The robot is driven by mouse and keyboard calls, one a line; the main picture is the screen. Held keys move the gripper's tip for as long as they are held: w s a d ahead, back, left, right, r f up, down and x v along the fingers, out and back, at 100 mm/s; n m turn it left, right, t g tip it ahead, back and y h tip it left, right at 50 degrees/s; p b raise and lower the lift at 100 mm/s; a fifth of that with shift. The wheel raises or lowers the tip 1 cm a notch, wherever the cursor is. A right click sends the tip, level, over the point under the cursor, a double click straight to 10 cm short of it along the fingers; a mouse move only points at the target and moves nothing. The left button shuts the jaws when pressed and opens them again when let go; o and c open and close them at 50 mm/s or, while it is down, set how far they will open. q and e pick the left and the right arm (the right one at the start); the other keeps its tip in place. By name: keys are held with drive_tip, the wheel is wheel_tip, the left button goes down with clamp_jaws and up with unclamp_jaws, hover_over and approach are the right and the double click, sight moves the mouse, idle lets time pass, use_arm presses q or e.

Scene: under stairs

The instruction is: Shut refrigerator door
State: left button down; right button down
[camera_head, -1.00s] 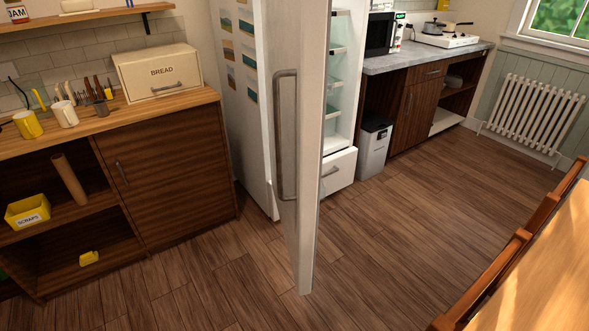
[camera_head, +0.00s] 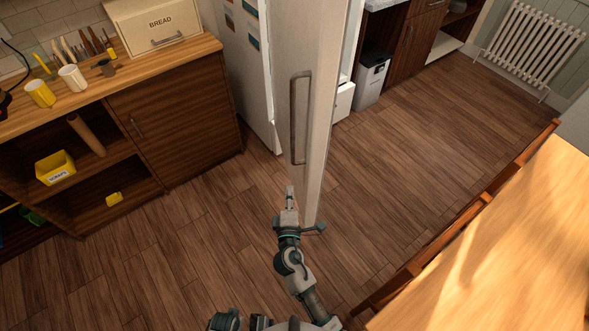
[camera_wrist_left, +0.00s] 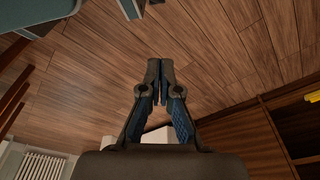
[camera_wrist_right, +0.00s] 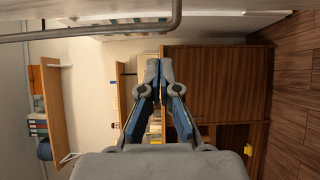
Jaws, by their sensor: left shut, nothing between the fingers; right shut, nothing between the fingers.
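The refrigerator door (camera_head: 305,60) stands wide open, its pale face turned toward the left. A vertical grey bar handle (camera_head: 294,120) is on that face, and it also shows along the top of the right wrist view (camera_wrist_right: 100,33). My right gripper (camera_head: 290,190) is shut and empty, just below the handle's lower end in the head view; I cannot tell whether it touches the door. It also shows shut in its wrist view (camera_wrist_right: 161,75). My left gripper (camera_wrist_left: 160,75) is shut and empty over the floor. The refrigerator body (camera_head: 240,60) is partly hidden behind the door.
A wooden cabinet (camera_head: 180,120) with a bread box (camera_head: 155,25) stands left. A bin (camera_head: 371,78) stands right of the refrigerator. A wooden table (camera_head: 510,240) with chairs fills the lower right. The floor (camera_head: 410,150) between door and table is clear.

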sight(292, 162)
drive_tip(key=w, duration=0.8)
drive_tip(key=shift+w+d, duration=0.3)
drive_tip(key=shift+w, duration=0.05)
use_arm(q)
drive_tip(key=shift+s+d+f+p, duration=0.1)
drive_tip(key=shift+s+f+p, duration=0.1)
drive_tip(key=shift+f, duration=0.3)
drive_tip(key=shift+s+d+f+p, duration=0.1)
drive_tip(key=shift+s+f+p, duration=0.1)
drive_tip(key=shift+f, duration=0.25)
use_arm(e)
drive_tip(key=d, duration=0.2)
drive_tip(key=w+d, duration=0.1)
drive_tip(key=shift+w+d, duration=0.2)
drive_tip(key=shift+d, duration=0.2)
